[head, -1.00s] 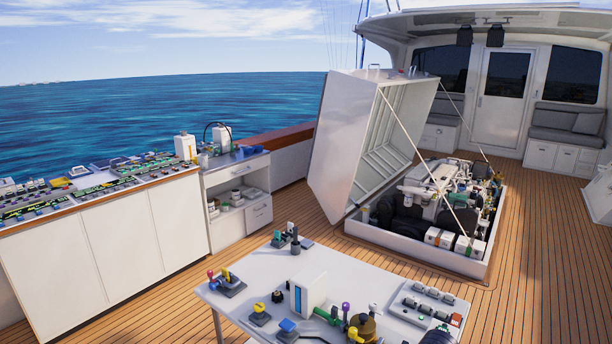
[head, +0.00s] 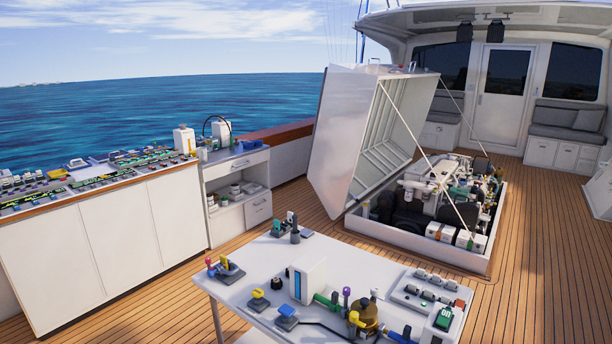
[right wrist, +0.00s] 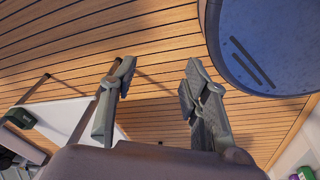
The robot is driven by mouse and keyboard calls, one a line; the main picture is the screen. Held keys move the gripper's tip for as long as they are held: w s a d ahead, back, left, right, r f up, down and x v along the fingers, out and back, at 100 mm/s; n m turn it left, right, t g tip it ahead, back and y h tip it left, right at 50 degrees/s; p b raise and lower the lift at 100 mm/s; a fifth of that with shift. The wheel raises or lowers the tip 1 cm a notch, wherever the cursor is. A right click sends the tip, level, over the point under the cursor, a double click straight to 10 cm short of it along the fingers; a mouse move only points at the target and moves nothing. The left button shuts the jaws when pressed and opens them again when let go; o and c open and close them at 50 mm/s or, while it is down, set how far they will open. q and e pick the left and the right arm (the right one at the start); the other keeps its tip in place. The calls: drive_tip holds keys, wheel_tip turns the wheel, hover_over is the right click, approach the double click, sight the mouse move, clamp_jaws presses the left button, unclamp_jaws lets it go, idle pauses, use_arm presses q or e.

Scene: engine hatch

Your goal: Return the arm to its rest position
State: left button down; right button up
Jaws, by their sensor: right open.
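My right gripper (right wrist: 158,98) shows in the right wrist view. Its two grey fingers stand wide apart with nothing between them. Wooden deck planks lie beyond the fingers, and no object touches them. Neither gripper shows in the head view, so my left gripper is out of sight. The raised white engine hatch (head: 347,135) stands tilted open over the engine bay (head: 440,252) in the head view.
A white table (head: 240,292) with levers, valves and a switch box (head: 443,319) stands in front. A long white console (head: 110,235) and a shelf unit (head: 232,228) line the left. Bare deck (head: 545,270) lies at the right.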

drive_tip(key=s+a+f+m, duration=0.1)
drive_tip(key=s+f, duration=0.1)
drive_tip(key=s, duration=0.4)
drive_tip(key=s+f+m+g, duration=0.1)
drive_tip(key=s, duration=0.6)
drive_tip(key=shift+s+a+f+m+b, duration=0.3)
drive_tip(key=shift+a+f+m, duration=0.05)
drive_tip(key=shift+m, duration=0.05)
